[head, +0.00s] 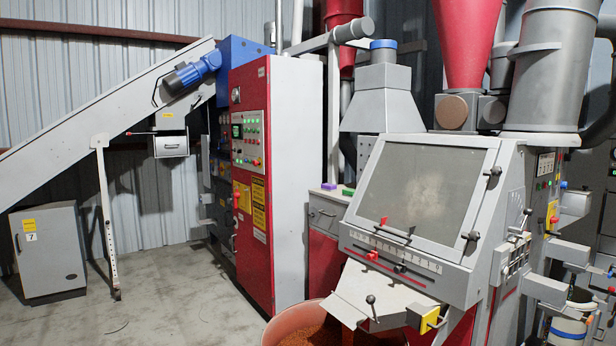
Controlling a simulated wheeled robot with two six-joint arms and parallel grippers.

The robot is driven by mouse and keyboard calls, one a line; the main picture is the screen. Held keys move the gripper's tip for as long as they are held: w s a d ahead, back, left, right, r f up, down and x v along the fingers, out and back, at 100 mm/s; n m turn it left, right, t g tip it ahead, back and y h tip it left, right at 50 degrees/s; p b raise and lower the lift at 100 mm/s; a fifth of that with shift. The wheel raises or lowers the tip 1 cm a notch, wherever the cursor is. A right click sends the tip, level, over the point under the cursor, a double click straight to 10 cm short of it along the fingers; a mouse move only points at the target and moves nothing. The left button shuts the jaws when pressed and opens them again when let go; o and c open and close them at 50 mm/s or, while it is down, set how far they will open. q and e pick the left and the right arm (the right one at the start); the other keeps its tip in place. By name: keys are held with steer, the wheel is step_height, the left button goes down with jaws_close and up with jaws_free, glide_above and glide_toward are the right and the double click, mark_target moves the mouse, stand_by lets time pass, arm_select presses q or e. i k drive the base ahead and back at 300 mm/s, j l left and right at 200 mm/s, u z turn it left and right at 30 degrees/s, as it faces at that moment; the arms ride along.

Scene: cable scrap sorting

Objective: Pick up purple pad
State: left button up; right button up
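A small purple pad (328,186) lies on the flat top of a low grey-and-red cabinet (325,215), between the tall red and grey control cabinet and the machine with the slanted screen. It looks small and far off. A green pad (348,191) lies just to its right on the same top. Neither of my grippers shows in the head view, so I cannot see whether they hold anything.
The tall control cabinet (300,130) stands left of the pads and the slanted-screen machine (425,190) right of them. A round tub (292,325) of orange-brown granules stands in front. The concrete floor (170,290) at the left is mostly clear.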

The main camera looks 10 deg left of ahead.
mark_target(326, 187)
steer(key=i+j+u, duration=0.65)
steer(key=i+u, duration=0.2)
steer(key=i, duration=0.15)
steer(key=i+j+u, duration=0.1)
steer(key=i+u, duration=0.3)
steer(key=i+j, duration=0.1)
steer(key=i, duration=1.7)
steer(key=i+z, duration=0.95)
steer(key=i+j+z, duration=0.45)
steer(key=i+l, duration=0.05)
steer(key=l, duration=0.05)
